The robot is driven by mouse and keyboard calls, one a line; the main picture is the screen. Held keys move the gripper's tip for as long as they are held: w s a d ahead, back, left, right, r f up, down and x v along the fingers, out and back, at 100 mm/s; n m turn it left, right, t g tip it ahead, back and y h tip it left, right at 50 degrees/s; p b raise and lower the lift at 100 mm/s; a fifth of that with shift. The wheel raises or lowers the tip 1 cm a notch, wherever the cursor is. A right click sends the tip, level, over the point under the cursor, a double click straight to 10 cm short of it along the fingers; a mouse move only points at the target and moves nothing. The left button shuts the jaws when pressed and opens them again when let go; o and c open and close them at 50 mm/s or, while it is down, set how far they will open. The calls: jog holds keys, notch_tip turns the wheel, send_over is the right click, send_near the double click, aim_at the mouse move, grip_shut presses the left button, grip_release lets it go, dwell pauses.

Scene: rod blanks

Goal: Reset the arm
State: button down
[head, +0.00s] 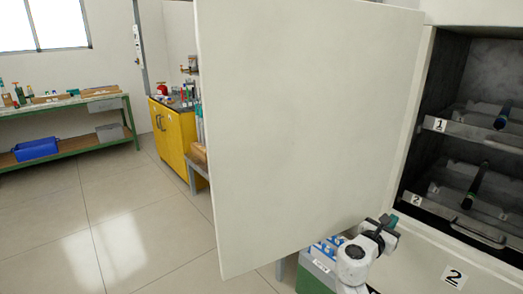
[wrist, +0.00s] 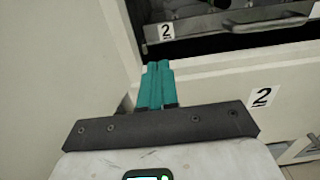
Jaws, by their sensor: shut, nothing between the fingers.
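My gripper (head: 389,222) is at the lower right of the head view, just in front of the open cabinet door's lower right edge and left of the cabinet. In the wrist view its two teal fingers (wrist: 158,68) lie side by side, shut with nothing between them. They point at the pale cabinet front below the tray labelled 2 (wrist: 215,28). My white arm is folded low, and its lower part is cut off by the picture's bottom edge.
The large white door (head: 300,130) stands open beside my arm. The cabinet holds tray 1 (head: 470,132) and tray 2 (head: 450,218), with a dark rod (head: 477,182) on the lower one. A blue-and-white rack (head: 325,250) stands behind my arm. Floor at left is clear.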

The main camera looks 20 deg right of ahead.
jog(key=s+a+f+m+g+y+p, duration=0.2)
jog(key=s+a+f+m+y+p, duration=0.15)
jog(key=s+a+f+m, duration=0.4)
jog(key=s+a+f+m+g+y+p, duration=0.2)
jog(key=s+a+f+m+y, duration=0.25)
jog(key=s+m, duration=0.65)
jog(key=s+a+r+m+g+y+p, duration=0.1)
jog(key=s+a+m+y, duration=0.3)
jog(key=s+a, duration=1.2)
jog(key=y+p, duration=0.1)
jog(key=y, duration=0.3)
jog(key=shift+s+a+r+y, duration=0.15)
jog(key=shift+s+r+y, duration=0.2)
jog(key=shift+y, duration=0.05)
jog(key=shift+w, duration=0.1)
